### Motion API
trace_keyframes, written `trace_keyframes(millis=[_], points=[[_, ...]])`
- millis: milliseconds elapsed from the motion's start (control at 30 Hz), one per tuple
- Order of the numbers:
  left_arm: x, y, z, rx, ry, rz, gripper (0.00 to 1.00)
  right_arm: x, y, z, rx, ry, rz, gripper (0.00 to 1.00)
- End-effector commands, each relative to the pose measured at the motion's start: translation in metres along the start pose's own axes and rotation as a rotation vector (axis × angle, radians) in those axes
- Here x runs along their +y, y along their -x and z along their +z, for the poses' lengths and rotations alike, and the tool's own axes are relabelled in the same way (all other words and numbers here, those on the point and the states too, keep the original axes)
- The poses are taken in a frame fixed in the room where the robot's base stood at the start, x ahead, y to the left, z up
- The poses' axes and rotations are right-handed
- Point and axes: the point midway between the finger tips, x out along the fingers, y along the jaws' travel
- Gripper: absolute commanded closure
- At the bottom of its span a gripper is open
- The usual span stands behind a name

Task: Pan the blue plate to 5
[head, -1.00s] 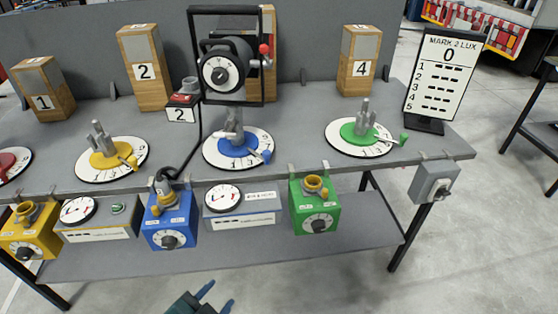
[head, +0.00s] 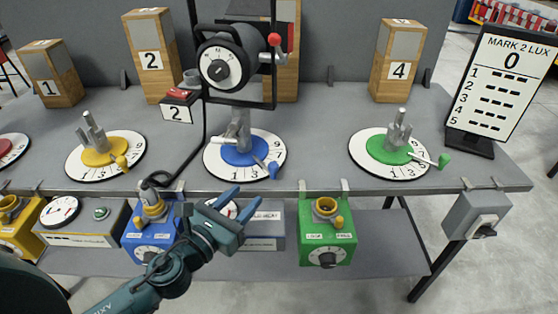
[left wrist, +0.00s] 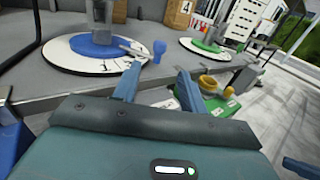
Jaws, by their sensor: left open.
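The blue plate (head: 238,152) sits on a white numbered dial (head: 215,162) in the middle of the table, with a lamp (head: 228,66) on its post above it. A handle with a blue knob (head: 273,170) sticks out to the front right of the plate; the knob also shows in the left wrist view (left wrist: 159,50). My left gripper (head: 238,198) is open and empty, in front of the table edge and below the dial. In the left wrist view its fingers (left wrist: 155,90) are apart, short of the blue knob. My right gripper is out of view.
A yellow plate (head: 98,155) and a green plate (head: 385,150) stand on dials to either side. A black cable (head: 190,160) runs from the lamp to the blue box (head: 150,235). A green box (head: 327,238) hangs at the table edge. A score board (head: 500,85) stands at right.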

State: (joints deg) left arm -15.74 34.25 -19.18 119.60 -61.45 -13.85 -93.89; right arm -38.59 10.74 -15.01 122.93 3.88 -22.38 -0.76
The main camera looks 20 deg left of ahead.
Motion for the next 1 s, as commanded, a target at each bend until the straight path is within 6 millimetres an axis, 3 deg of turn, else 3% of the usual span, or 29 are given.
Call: trace_keyframes(millis=[600,800,1000], points=[[0.001,-0.11,0.001,-0.001,0.004,0.002,0.58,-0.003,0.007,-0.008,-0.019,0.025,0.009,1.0],[0.0,-0.123,0.001,0.0,0.005,0.001,0.58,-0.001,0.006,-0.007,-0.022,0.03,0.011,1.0],[0.0,-0.124,0.0,0.001,0.004,0.001,0.58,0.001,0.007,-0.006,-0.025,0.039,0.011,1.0]])
